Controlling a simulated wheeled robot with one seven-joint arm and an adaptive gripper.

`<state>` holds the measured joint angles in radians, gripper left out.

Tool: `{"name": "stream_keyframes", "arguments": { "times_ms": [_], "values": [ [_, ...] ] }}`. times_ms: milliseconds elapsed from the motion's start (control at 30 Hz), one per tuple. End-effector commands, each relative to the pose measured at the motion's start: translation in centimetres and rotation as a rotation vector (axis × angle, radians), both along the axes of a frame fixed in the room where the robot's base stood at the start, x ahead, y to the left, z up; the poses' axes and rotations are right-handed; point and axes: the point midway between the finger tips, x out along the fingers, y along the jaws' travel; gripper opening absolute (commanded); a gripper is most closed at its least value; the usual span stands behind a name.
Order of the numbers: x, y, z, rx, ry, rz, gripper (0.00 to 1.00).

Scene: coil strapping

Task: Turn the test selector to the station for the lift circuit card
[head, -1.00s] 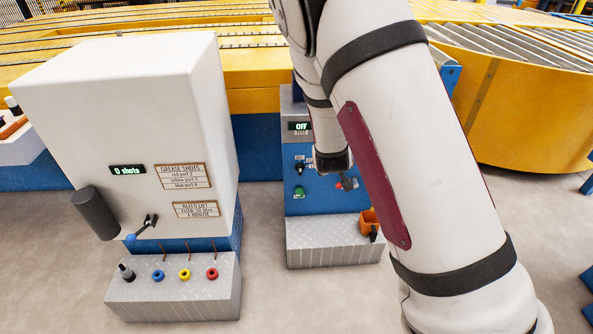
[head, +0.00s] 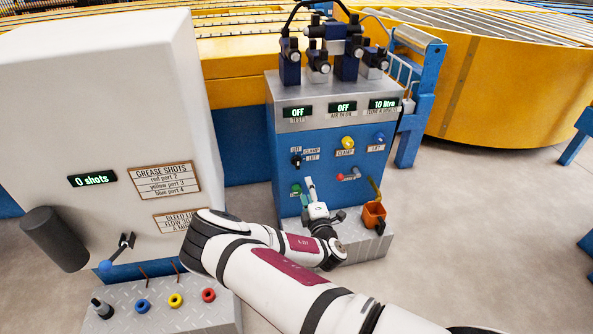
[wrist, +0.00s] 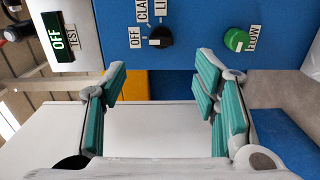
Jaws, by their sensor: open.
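The test selector (head: 296,161) is a small black knob on the blue front of the hydraulic panel. Labels OFF, CLAMP and LIFT sit around it, and the TEST display (head: 297,112) above reads OFF. In the wrist view the selector (wrist: 160,38) is ahead of the fingertips, its white mark towards OFF. A card (head: 182,221) on the white cabinet begins "BLEED LI"; my arm hides part of it. My gripper (head: 310,184) is in front of the panel, below the selector. In the wrist view my gripper (wrist: 160,80) is open and empty, apart from the knob.
A green FLOW knob (wrist: 236,39) is near the right finger. The panel also has a yellow CLAMP knob (head: 348,142), a blue LIFT knob (head: 379,138) and a red-tipped lever (head: 341,178). An orange cup (head: 373,215) is at lower right. Valves stand on top.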

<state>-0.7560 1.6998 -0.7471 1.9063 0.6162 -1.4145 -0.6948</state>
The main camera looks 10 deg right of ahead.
Motion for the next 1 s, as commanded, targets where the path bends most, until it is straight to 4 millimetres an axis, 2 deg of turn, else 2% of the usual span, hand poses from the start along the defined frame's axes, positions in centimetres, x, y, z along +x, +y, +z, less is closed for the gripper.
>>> {"name": "stream_keyframes", "arguments": {
  "times_ms": [133, 233, 700, 833, 1000],
  "values": [
    [0.4, 0.4, -0.4, -0.017, -0.01, 0.022, 0.55],
    [1.5, 0.3, -0.4, -0.016, -0.011, 0.02, 0.55],
    [10.3, 0.3, -0.5, -0.014, -0.01, 0.019, 0.55],
    [12.1, 0.3, -0.5, -0.014, -0.009, 0.019, 0.55],
    [13.4, 0.3, -0.4, -0.014, -0.007, 0.019, 0.55]
  ]
}}
